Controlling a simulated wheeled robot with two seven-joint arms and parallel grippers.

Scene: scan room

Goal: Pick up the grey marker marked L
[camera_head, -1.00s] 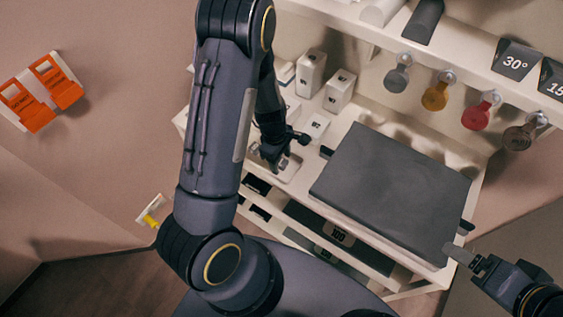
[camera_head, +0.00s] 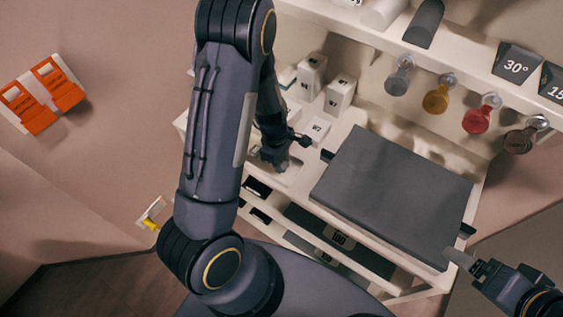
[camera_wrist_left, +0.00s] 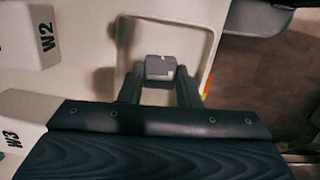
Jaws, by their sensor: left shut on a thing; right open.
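The grey marker (camera_wrist_left: 160,67) is a small grey block with a pale corner, seen between the fingers in the left wrist view. No letter L can be read on it. My left gripper (camera_wrist_left: 158,84) is shut on it, over a shallow pale tray (camera_wrist_left: 207,48) with a raised rim. In the head view my left gripper (camera_head: 274,158) is low over the left end of the white shelf, and the marker cannot be made out there. My right gripper (camera_head: 466,264) is open beside the front right corner of a dark grey slab.
The dark grey slab (camera_head: 392,195) covers the shelf's right side. Coloured round tags hang above, including a red one (camera_head: 479,118). An orange holder (camera_head: 45,94) is on the left wall.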

